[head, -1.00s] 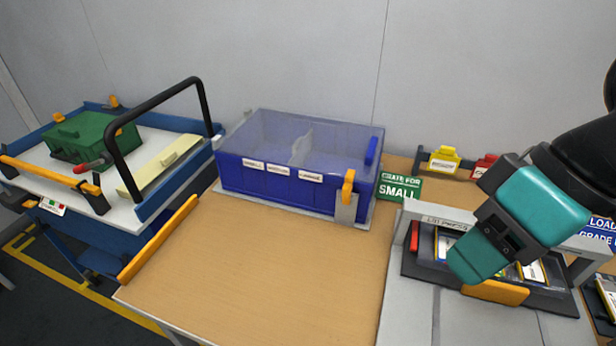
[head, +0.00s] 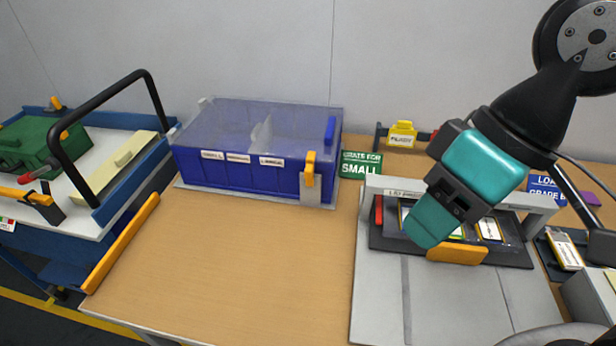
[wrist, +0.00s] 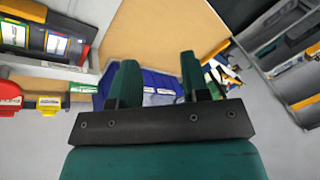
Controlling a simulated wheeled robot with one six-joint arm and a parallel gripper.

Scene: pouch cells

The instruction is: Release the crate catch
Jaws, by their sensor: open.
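The blue crate (head: 245,181) with a clear lid (head: 225,120) stands on the table against the wall. An orange catch (head: 310,166) sits upright at the right end of its front side, above a grey plate. The lid looks closed. My teal gripper (head: 428,230) is to the right of the crate and apart from it, in front of the lid press. In the wrist view my gripper (wrist: 160,78) is open, with its two fingers spread and nothing held. The crate (wrist: 163,92) shows upside down beyond the fingers, partly hidden by them; I cannot make out the catch there.
A green "crate for small" sign (head: 360,165) stands right of the crate. The lid press (head: 368,235) is below my gripper. A blue trolley (head: 130,190) with a black handle (head: 108,93) stands at left. The tabletop (head: 240,260) before the crate is clear.

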